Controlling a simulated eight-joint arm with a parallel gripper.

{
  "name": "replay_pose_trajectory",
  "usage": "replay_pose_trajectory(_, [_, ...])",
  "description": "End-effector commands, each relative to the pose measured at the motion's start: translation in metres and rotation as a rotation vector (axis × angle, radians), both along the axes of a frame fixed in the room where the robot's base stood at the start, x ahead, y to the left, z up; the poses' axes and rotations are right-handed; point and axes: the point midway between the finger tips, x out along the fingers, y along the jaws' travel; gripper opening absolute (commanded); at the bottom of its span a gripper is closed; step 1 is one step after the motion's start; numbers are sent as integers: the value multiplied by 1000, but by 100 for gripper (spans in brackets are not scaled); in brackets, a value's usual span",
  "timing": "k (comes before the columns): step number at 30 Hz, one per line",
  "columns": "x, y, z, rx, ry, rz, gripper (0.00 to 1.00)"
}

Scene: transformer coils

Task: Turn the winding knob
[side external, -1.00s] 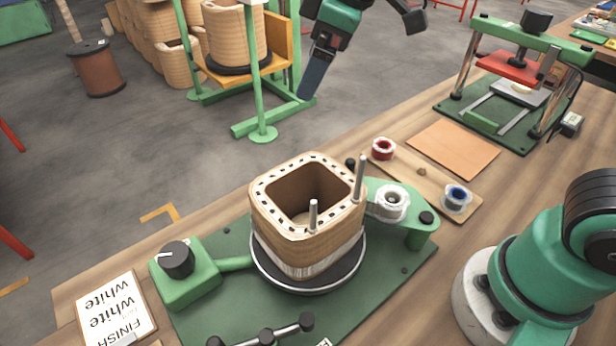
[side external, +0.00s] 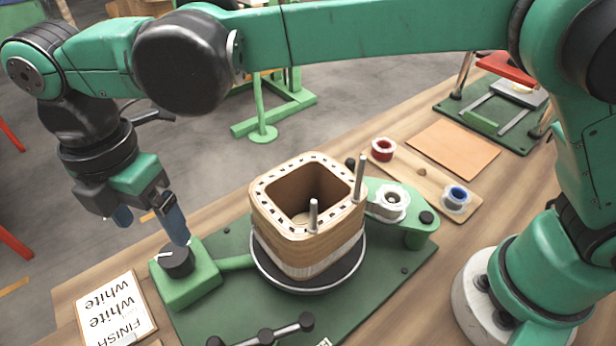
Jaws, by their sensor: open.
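The winding knob (side external: 177,261) is a black dial with a white mark, on a green box (side external: 186,287) at the left of the green winding base. My gripper (side external: 150,226) is above and slightly to the left of the knob, pointing down. Its two blue fingers are apart with nothing between them. The right fingertip shows close to the knob's top; I cannot tell whether it touches. A square wooden coil (side external: 306,222) wound with white at its bottom sits on a round black turntable (side external: 296,286), with two metal pins by it.
A card reading "FINISH white white" (side external: 116,308) lies left of the base. A black handle bar (side external: 262,333) is at the front. A white wire spool (side external: 388,203) stands right of the coil. Red (side external: 382,149) and blue (side external: 457,197) spools sit on a board.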

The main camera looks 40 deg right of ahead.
Motion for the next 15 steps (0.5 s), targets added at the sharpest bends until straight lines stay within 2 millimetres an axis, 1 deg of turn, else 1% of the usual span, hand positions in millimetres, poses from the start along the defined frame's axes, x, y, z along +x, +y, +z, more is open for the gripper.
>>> replay_pose_trajectory(1, [0,0,-7,0,0,-1,84])
replay_pose_trajectory(5, [0,0,-18,1,-1,-2,84])
replay_pose_trajectory(15, [0,-1,-62,1,-1,-3,84])
